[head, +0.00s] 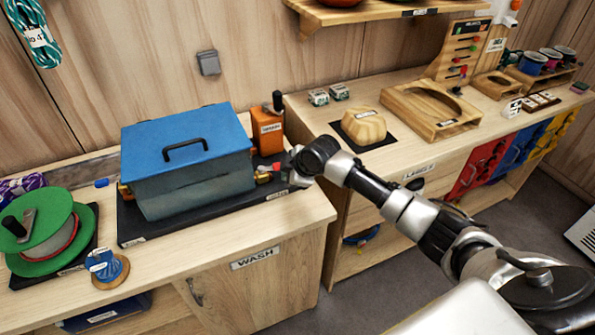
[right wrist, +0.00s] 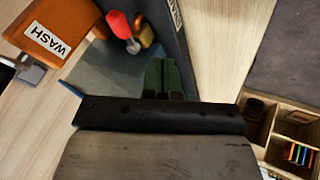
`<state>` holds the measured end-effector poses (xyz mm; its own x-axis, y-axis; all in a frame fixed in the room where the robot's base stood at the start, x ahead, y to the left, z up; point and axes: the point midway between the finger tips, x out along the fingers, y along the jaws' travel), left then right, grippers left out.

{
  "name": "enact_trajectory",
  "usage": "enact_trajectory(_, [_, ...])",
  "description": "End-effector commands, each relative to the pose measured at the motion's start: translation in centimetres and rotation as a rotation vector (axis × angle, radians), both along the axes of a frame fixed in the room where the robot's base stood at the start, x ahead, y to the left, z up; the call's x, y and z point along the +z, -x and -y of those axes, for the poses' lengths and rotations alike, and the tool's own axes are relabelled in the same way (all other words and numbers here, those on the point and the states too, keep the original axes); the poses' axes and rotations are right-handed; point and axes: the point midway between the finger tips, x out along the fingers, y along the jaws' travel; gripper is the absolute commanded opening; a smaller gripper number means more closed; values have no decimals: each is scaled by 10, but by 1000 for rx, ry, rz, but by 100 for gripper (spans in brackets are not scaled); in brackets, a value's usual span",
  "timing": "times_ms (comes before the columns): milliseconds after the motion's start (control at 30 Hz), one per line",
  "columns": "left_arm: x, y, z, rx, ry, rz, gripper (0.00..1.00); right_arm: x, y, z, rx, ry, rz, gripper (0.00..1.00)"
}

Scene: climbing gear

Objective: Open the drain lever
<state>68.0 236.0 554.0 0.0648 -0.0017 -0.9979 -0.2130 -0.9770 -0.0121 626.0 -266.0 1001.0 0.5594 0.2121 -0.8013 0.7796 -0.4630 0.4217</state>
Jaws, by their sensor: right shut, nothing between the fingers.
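The wash tank (head: 190,190) is a grey-blue box with a blue lid (head: 185,135), which is closed. On its right side is a brass valve (head: 263,177) with a small red lever (head: 276,167). In the right wrist view the red lever (right wrist: 119,24) and brass valve (right wrist: 146,37) lie at the top, left of the fingertips. My right gripper (head: 289,168) is beside the valve at the tank's right end. Its green fingers (right wrist: 170,76) are together and empty, apart from the lever. My left gripper is out of view.
An orange WASH box (head: 267,130) with a black-handled crank stands behind the valve; it also shows in the right wrist view (right wrist: 60,40). A green reel (head: 45,235) and blue spool (head: 105,268) are at left. The counter's front right (head: 300,212) is clear.

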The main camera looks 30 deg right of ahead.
Motion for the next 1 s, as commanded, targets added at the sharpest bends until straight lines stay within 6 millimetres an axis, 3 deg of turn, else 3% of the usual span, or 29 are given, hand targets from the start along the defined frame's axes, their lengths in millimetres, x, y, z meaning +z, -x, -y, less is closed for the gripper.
enact_trajectory(233, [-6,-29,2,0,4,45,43,27,19,9,0,2,1,0])
enact_trajectory(533, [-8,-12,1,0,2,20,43,34,23,10,-1,0,-1,0])
enact_trajectory(867, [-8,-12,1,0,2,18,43,34,23,10,-1,-1,0,0])
enact_trajectory(1000, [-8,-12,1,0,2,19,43,23,34,-2,0,-11,-19,0])
